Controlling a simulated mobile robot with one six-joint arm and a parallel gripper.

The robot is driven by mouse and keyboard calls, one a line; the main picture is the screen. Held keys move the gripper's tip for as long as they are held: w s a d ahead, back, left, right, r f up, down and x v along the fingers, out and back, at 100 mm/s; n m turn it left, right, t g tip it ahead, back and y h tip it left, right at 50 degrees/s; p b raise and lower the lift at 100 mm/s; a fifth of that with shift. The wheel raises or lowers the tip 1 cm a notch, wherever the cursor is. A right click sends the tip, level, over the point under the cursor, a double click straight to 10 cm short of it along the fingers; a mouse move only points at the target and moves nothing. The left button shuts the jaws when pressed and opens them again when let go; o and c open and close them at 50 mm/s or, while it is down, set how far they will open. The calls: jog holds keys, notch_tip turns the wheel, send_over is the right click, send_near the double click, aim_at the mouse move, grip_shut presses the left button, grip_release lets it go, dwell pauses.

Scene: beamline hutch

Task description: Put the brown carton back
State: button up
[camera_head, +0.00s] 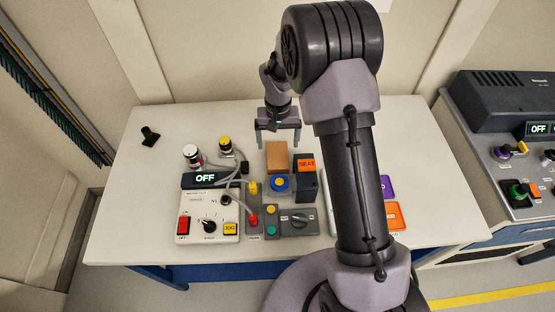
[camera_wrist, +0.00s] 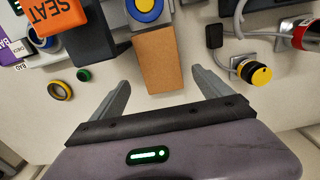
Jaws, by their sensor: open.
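The brown carton (camera_head: 277,153) stands on the white table behind the box with the blue round button. It also shows in the wrist view (camera_wrist: 160,62), with its near end reaching in between my finger tips. My gripper (camera_head: 279,138) is above the table just behind the carton. In the wrist view my gripper (camera_wrist: 160,82) has its fingers spread, one on each side of the carton and apart from it. The carton's lower part is hidden in the head view.
A dark box with an orange SEAT label (camera_head: 306,177) stands right beside the carton. A control box (camera_head: 209,217) with cables stands to the left. The table's back left (camera_head: 165,125) is mostly clear.

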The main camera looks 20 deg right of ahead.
aim_at(278, 155)
jog(key=f, duration=0.2)
jog(key=f+b, duration=0.1)
jog(key=f, duration=0.1)
jog(key=s+f+b, duration=0.1)
jog(key=f, duration=0.2)
jog(key=shift+a, duration=0.25)
jog(key=shift+r, duration=0.1)
grip_shut()
notch_tip(278, 155, up, 18)
jog(key=p, duration=0.5)
jog(key=shift+s, duration=0.15)
